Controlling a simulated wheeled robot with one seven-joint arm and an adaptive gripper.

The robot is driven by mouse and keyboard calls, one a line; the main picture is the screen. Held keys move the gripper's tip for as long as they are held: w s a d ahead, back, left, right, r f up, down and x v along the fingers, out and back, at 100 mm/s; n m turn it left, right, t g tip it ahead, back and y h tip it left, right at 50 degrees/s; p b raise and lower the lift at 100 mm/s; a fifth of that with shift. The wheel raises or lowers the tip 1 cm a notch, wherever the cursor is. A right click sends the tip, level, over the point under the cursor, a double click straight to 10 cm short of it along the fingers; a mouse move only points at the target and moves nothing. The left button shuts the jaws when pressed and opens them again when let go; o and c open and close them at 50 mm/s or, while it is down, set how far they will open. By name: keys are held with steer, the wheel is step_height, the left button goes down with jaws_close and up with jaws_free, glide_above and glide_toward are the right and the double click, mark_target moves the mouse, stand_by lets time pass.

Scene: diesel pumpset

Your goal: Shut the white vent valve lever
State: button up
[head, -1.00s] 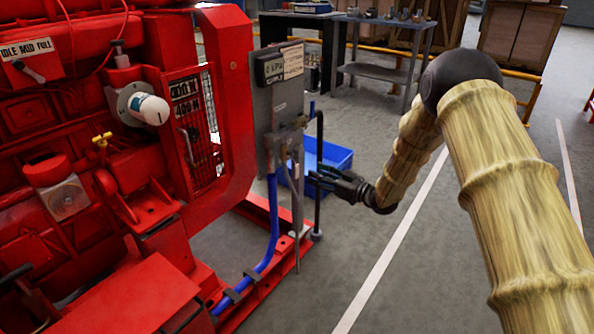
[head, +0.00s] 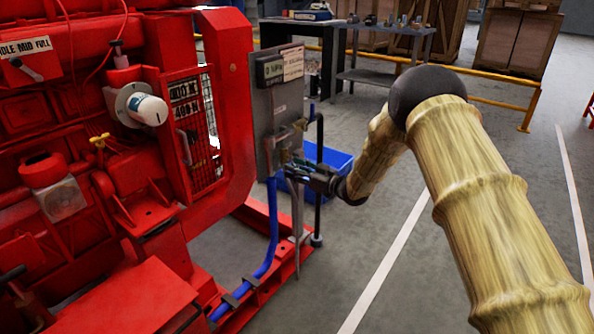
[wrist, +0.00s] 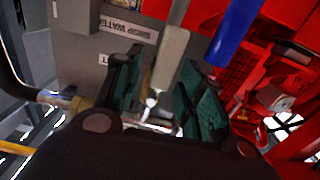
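A pale grey-white bar (wrist: 168,60), which looks like the white vent valve lever, shows in the wrist view in front of the grey panel. My gripper (wrist: 165,95) has its two green-padded fingers apart, one on each side of the bar's end. I cannot tell whether either pad touches it. In the head view my gripper (head: 292,172) is at the valve fittings low on the grey panel (head: 266,100). The fingers and fittings overlap there, and the lever cannot be made out clearly.
A blue hose (head: 272,230) runs down beside the fittings, and it also shows in the wrist view (wrist: 235,30). A black upright pipe (head: 319,150) stands close right of them. The red engine (head: 225,100) is at left. A blue bin (head: 335,165) sits behind; floor at right is clear.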

jaws_close()
